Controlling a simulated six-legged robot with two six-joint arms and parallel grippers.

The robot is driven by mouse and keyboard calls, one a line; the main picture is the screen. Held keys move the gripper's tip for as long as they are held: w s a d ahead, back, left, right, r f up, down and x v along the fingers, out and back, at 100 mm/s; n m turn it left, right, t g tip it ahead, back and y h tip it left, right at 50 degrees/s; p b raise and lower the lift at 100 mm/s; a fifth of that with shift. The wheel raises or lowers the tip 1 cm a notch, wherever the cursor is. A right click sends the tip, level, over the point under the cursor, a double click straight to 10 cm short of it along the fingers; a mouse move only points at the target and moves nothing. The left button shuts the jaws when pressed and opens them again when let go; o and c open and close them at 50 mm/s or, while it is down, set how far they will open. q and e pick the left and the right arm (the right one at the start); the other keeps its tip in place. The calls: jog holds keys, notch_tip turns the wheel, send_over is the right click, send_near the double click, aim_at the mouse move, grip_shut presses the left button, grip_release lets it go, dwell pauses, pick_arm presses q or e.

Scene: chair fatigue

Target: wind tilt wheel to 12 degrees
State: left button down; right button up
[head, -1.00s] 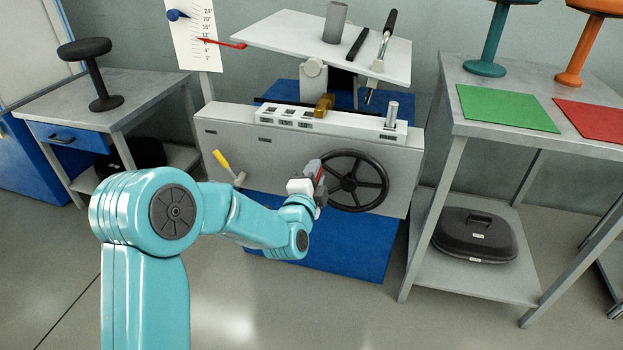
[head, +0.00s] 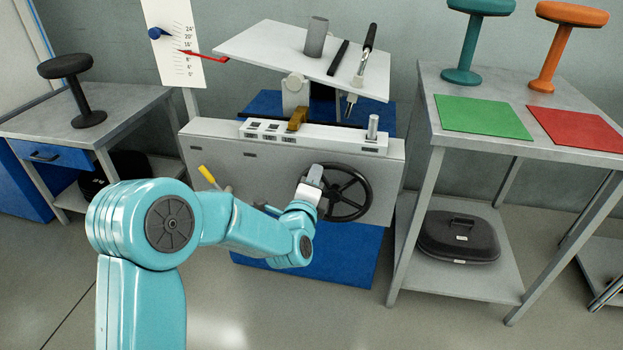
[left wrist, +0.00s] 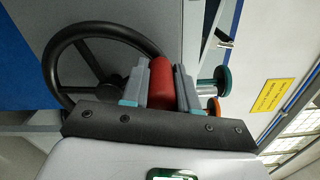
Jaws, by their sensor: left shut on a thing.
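The black tilt wheel (head: 366,196) is on the front of the grey test rig (head: 250,160). My left gripper (head: 315,174) is at its upper left rim. In the left wrist view the jaws (left wrist: 161,85) are shut on the red handle (left wrist: 161,82), beside the black wheel rim (left wrist: 60,48). The tilted white plate (head: 270,46) slopes down to the right. A red pointer (head: 205,55) reaches to the white scale (head: 172,25), its tip at about the 12 mark, between the readable 16 and 8. My right gripper is not in view.
A yellow-handled lever (head: 207,175) sticks out left of the wheel, near my left arm. A bench with a green mat (head: 483,117) and red mat (head: 580,132) stands right; a grey table (head: 100,122) with a black stool (head: 75,88) stands left.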

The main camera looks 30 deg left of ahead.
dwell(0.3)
pick_arm(q)
jog(key=c, duration=0.9)
grip_release()
jog(key=shift+o, duration=0.2)
